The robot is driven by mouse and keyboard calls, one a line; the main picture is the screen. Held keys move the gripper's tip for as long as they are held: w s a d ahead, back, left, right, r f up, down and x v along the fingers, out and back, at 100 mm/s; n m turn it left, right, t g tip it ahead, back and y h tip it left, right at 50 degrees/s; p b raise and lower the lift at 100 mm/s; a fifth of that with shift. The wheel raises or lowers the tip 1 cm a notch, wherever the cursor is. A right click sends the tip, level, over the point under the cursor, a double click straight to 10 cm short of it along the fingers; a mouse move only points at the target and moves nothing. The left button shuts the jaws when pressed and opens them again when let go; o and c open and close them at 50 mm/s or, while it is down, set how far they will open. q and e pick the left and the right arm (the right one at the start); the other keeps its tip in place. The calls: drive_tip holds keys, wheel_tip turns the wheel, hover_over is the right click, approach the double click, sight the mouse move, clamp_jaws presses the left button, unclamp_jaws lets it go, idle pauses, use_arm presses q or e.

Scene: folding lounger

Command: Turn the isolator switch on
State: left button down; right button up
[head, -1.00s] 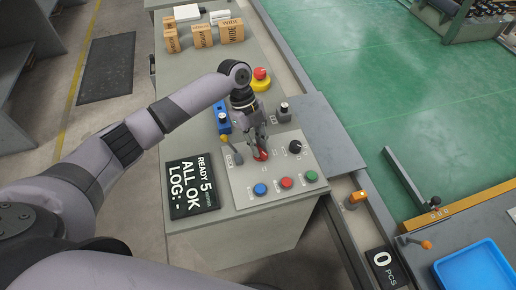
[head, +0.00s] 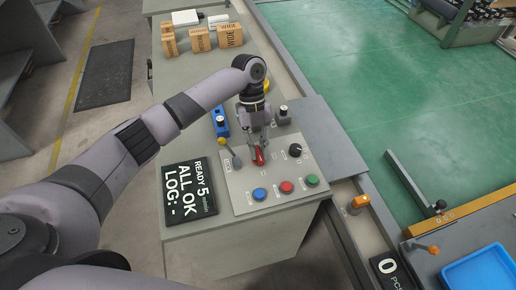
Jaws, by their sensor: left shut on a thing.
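The red isolator switch handle (head: 259,157) is on the grey control panel (head: 242,182), in the middle of the head view. My left gripper (head: 258,150) comes down on it from above and is shut on the red handle. The fingers hide part of the handle and its markings, so I cannot read its on or off position. My right gripper is not in view.
On the panel are a yellow-tipped lever (head: 223,142), a black knob (head: 295,150), and blue (head: 259,194), red (head: 286,187) and green (head: 312,180) buttons. A display (head: 189,189) reads "READY 5 ALL OK LOG:-". Boxes (head: 200,39) stand at the back.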

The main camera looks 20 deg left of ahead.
use_arm(q)
drive_tip(key=c, duration=1.6)
unclamp_jaws()
drive_tip(key=shift+r, duration=0.15)
drive_tip(key=v, duration=1.1)
drive_tip(key=shift+w+r, duration=0.15)
drive_tip(key=shift+r, duration=0.2)
